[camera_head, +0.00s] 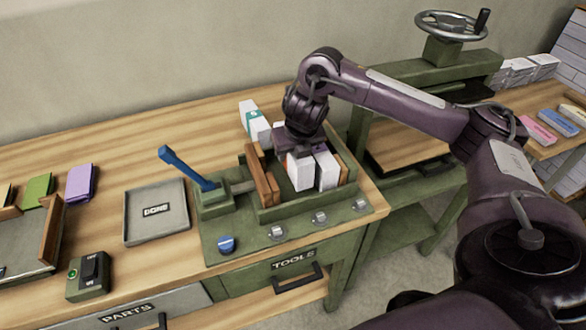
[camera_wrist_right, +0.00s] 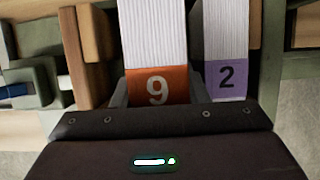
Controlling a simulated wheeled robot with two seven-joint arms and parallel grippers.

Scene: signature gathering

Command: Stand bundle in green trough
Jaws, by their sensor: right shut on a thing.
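My right gripper (camera_head: 299,147) is over the green trough (camera_head: 300,206) and shut on a white paper bundle (camera_head: 301,174). In the right wrist view this bundle has an orange label with a 9 (camera_wrist_right: 157,87). It is upright within the trough's outline; whether it touches the floor is hidden. A second white bundle (camera_head: 327,171) stands just right of it, with a purple label and a 2 (camera_wrist_right: 227,76). Wooden boards (camera_head: 262,176) stand at the trough's left end. Another white bundle with a teal band (camera_head: 254,120) is behind the trough. My left gripper is not in view.
A blue-handled lever (camera_head: 187,167) is fixed left of the trough. A grey DONE tray (camera_head: 157,222) lies farther left, with a switch box (camera_head: 89,275) in front. A green press with a handwheel (camera_head: 452,24) stands at the back right.

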